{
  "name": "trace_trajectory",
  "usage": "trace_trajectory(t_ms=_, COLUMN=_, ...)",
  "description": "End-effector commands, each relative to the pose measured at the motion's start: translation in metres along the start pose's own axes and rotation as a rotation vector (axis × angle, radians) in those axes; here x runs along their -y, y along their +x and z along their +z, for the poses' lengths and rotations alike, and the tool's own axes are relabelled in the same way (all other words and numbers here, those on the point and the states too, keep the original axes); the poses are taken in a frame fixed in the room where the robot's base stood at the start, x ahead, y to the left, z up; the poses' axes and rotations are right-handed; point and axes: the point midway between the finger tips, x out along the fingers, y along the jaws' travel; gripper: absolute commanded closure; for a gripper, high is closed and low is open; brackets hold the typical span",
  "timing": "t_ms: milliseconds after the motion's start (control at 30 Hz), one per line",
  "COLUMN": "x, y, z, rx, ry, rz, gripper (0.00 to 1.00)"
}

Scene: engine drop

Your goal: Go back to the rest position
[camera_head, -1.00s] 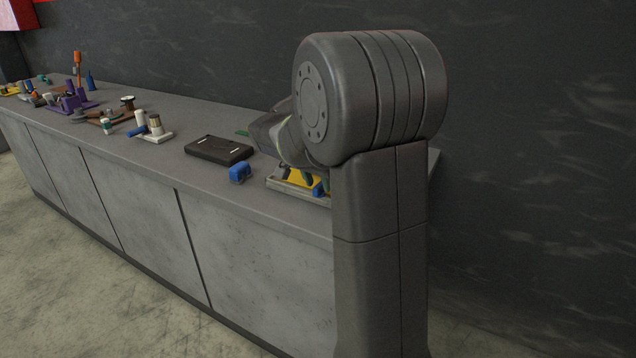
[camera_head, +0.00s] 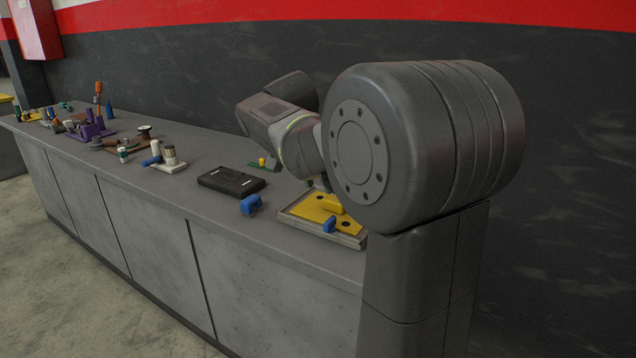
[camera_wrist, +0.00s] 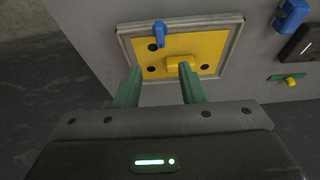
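My gripper (camera_wrist: 158,84) shows in the wrist view as two green fingers held wide apart, with nothing between them. It is above the counter, over the near side of a yellow board (camera_wrist: 208,45) in a pale wooden tray. The tray also shows in the head view (camera_head: 345,238). A yellow block (camera_wrist: 179,62) lies on the board beyond the fingertips; whether they touch cannot be told. A blue piece (camera_wrist: 159,34) sits at the board's far edge. In the head view my own arm hides the gripper and part of the tray.
A blue bracket (camera_head: 250,205) and a dark case (camera_head: 231,181) lie left of the tray. A small green piece with a yellow knob (camera_head: 263,163) lies behind. Several parts, including a purple assembly (camera_head: 92,128), fill the counter's far left. A wall runs behind the counter (camera_head: 270,245).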

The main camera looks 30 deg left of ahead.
Motion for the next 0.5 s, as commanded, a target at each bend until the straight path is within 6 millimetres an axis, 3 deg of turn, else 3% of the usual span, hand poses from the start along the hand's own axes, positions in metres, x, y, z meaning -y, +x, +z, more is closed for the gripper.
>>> trace_trajectory(t_ms=267, x=0.000, y=0.014, z=0.000, rx=0.001, ry=0.000, rz=0.002, gripper=0.64)
trace_trajectory(t_ms=500, x=-0.001, y=0.059, z=0.001, rx=0.002, ry=0.000, rz=0.004, gripper=0.64)
